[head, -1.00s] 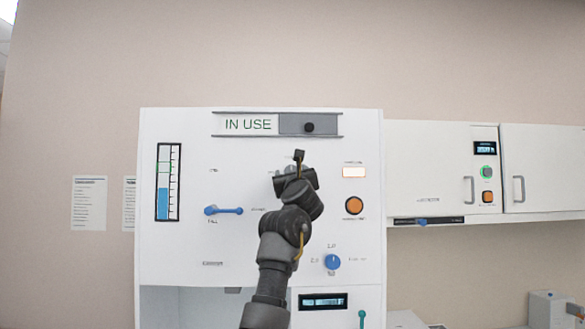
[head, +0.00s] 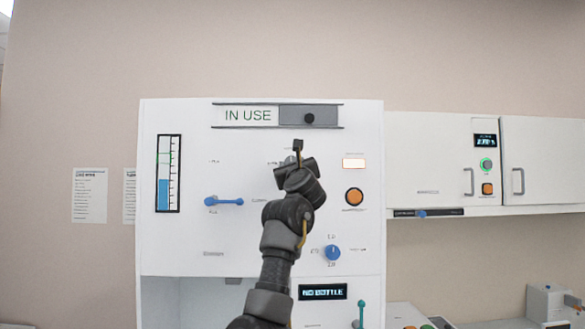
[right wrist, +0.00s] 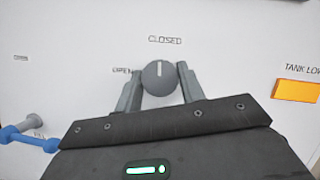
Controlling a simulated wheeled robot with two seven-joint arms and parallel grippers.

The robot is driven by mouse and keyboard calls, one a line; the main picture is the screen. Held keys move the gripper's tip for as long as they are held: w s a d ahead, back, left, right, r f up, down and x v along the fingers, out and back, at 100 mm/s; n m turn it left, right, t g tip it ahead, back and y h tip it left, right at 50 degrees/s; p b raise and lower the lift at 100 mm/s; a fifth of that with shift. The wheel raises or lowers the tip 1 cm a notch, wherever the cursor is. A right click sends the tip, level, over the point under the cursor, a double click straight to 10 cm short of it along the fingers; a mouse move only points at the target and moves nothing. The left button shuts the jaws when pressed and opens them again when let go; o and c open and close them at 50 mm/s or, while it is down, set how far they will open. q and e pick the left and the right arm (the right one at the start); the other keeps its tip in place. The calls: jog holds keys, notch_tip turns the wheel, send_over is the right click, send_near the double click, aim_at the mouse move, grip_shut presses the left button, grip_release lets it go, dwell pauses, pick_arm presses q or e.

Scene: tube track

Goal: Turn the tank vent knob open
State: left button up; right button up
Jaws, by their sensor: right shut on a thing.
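The vent knob (right wrist: 159,77) is a round grey knob on the white panel, in the right wrist view. Its white mark points up towards the CLOSED label (right wrist: 165,40); the OPEN label (right wrist: 122,71) is to its left. My right gripper (right wrist: 160,70) is shut on the knob, one finger on each side. In the head view my right arm and gripper (head: 294,166) cover the knob. My left gripper is not in view.
A blue lever (head: 224,202) is left of my right gripper, an orange button (head: 354,196) to the right. A blue dial (head: 332,252) is below right. An IN USE sign (head: 248,115) is above. A tank gauge (head: 169,174) is at the panel's left.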

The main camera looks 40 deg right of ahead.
jog(key=n+g+y+b, duration=0.1)
jog(key=n+y, duration=0.1)
jog(key=n, duration=0.4)
jog(key=n+g+y, duration=0.1)
jog(key=n+y, duration=0.1)
jog(key=n, duration=0.5)
jog(key=n+y+b, duration=0.1)
jog(key=n+y, duration=0.1)
jog(key=n, duration=0.4)
jog(key=shift+d+r+g+y+b, duration=0.2)
jog(key=shift+g+y+b, duration=0.1)
jog(key=shift+g+b, duration=0.1)
jog(key=shift+a+f+n, duration=0.1)
jog(key=shift+n, duration=0.3)
jog(key=o, duration=1)
jog(key=shift+s, duration=0.1)
jog(key=shift+s, duration=0.1)
jog(key=b+v, duration=0.6)
jog(key=v, duration=0.4)
jog(key=shift+s+a+b, duration=0.15)
jog(key=shift+s+b, duration=0.15)
jog(key=shift+s, duration=0.05)
